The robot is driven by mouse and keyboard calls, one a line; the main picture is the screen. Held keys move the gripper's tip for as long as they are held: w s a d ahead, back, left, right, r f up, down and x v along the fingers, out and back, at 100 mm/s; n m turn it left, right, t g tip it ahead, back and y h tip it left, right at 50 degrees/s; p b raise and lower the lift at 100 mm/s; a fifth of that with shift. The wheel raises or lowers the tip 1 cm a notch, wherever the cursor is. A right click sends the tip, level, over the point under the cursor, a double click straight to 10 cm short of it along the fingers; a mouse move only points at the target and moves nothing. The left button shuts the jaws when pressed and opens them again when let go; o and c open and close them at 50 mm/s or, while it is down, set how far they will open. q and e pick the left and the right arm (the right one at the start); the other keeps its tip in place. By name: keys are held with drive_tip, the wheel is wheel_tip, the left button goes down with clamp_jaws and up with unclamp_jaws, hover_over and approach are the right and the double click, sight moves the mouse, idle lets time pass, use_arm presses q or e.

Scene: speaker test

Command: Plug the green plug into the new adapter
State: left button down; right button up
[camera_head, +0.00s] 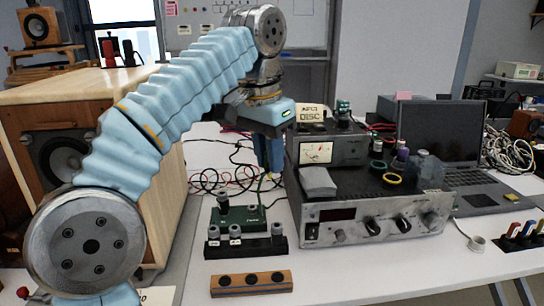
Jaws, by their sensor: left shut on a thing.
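My left arm rises from the lower left, and its wrist hangs down in the middle of the view. My left gripper (268,152) points down behind the green box, beside the amplifier. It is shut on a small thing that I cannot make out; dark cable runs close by. A low dark green box (243,217) stands on the table with a grey and black connector (223,203) upright at its left end. A black terminal strip (262,246) with grey posts lies in front of it. I cannot tell which piece is the new adapter, or make out the green plug. My right gripper is out of view.
The silver amplifier (375,217) with a meter box (317,152) stands right of the gripper. A wooden block with dark round spots (251,284) lies in front. A wooden speaker (62,155) is at left, a laptop (440,130) at right. Loose cables (210,183) cover the table behind.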

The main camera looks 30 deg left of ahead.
use_arm(q)
drive_tip(key=w+a+f+n+y, duration=0.1)
drive_tip(key=w+a+f+n, duration=0.15)
drive_tip(key=a+n, duration=0.35)
drive_tip(key=w+a+f+n+y, duration=0.1)
drive_tip(key=w+a+n, duration=0.3)
drive_tip(key=a, duration=0.5)
drive_tip(key=shift+n, duration=0.7)
drive_tip(key=shift+s+a+f, duration=0.1)
drive_tip(key=shift+s+f, duration=0.1)
drive_tip(key=shift+f, duration=0.9)
drive_tip(key=shift+s+a+f, duration=0.1)
drive_tip(key=shift+s+f, duration=0.05)
drive_tip(key=shift+f, duration=0.95)
drive_tip(key=shift+s+a+f, duration=0.1)
drive_tip(key=shift+s+f, duration=0.1)
drive_tip(key=shift+f, duration=0.9)
drive_tip(key=shift+d+f, duration=0.1)
drive_tip(key=shift+f, duration=0.1)
drive_tip(key=shift+f+b, duration=0.65)
drive_tip(key=shift+f, duration=0.2)
drive_tip(key=c, duration=1)
unclamp_jaws()
drive_tip(key=shift+o, duration=0.2)
